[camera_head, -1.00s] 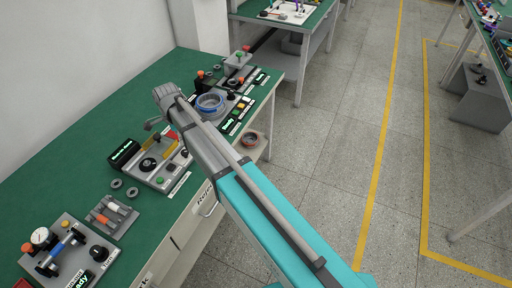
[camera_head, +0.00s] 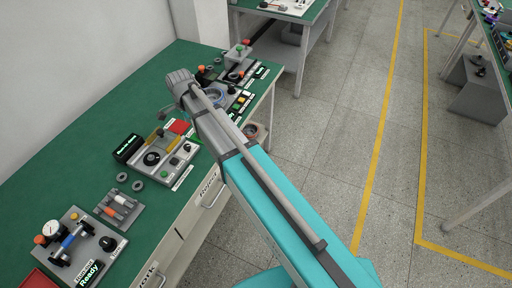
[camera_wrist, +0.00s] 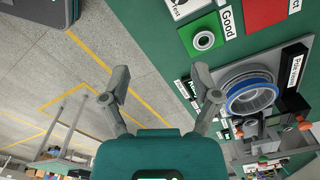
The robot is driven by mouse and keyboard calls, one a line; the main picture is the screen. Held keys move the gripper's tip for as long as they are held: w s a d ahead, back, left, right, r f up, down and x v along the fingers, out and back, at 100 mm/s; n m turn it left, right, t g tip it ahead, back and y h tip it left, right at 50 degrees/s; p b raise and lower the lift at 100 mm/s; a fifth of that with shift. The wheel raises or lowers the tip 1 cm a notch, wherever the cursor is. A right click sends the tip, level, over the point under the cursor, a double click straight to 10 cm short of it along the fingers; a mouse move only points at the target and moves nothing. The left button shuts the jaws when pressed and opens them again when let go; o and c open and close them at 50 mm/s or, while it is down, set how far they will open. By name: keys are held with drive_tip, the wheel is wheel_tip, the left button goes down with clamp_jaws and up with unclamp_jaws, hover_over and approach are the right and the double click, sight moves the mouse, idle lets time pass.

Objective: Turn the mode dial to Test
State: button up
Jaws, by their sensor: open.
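Black round knobs show in the head view, one on the grey middle panel (camera_head: 151,158) and one on the near gauge panel (camera_head: 108,243). I cannot read a dial marking or pointer on either, so I cannot tell which is the mode dial. My gripper (camera_wrist: 162,75) is open and empty in the wrist view, its two fingers spread over the floor and the bench edge. In the head view its end (camera_head: 168,110) hangs beyond the middle panel, near the red tile, partly hidden by my own arm.
A blue-rimmed spool (camera_wrist: 250,94) in a grey fixture stands right of my gripper in the wrist view. A green tile marked Good (camera_wrist: 203,40) lies close by. A black display box (camera_head: 128,148) stands behind the middle panel. Open floor (camera_head: 330,130) lies to the right.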

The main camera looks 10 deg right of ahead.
drive_tip(key=s+d+f+n+b, duration=0.2)
drive_tip(key=s+d+n, duration=0.3)
drive_tip(key=d, duration=0.5)
drive_tip(key=s+d+f+n+b, duration=0.2)
drive_tip(key=s+d+n, duration=0.3)
drive_tip(key=d, duration=0.6)
drive_tip(key=shift+s+d+f+b, duration=0.3)
drive_tip(key=shift+s+f, duration=0.1)
drive_tip(key=shift+s, duration=0.65)
drive_tip(key=shift+s+d+n, duration=1.4)
drive_tip(key=shift+s+d, duration=0.4)
drive_tip(key=shift+s, duration=0.05)
